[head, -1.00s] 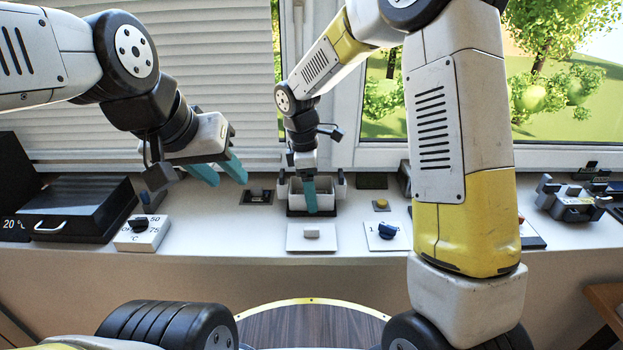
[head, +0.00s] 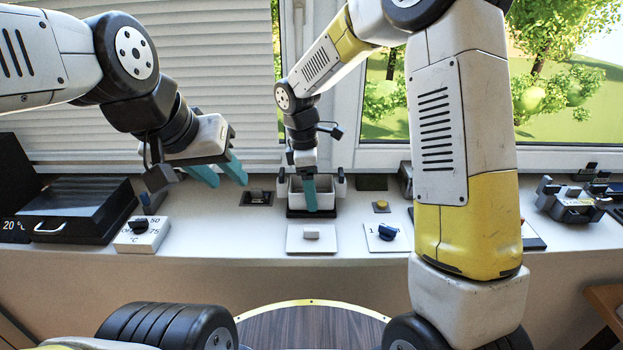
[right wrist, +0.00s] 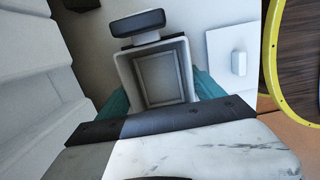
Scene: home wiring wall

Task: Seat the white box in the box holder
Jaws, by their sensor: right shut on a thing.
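The white box (head: 325,193) is an open-topped tray at the back middle of the counter. It stands upright at the black box holder (head: 297,212), between the holder's two side posts. I cannot tell whether its underside is fully down. My right gripper (head: 310,194) points down and is shut on the box's wall; one teal finger shows in front of it. In the right wrist view the box (right wrist: 160,76) shows its empty inside between the teal fingers, with a dark holder post (right wrist: 137,22) beyond. My left gripper (head: 222,172) is open and empty, above the counter to the left.
A white plate with a switch (head: 311,236) lies in front of the holder, and a blue knob (head: 387,231) is to its right. A white dial box (head: 142,232) and a black case (head: 78,210) stand at left. A grey device (head: 572,204) is at right.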

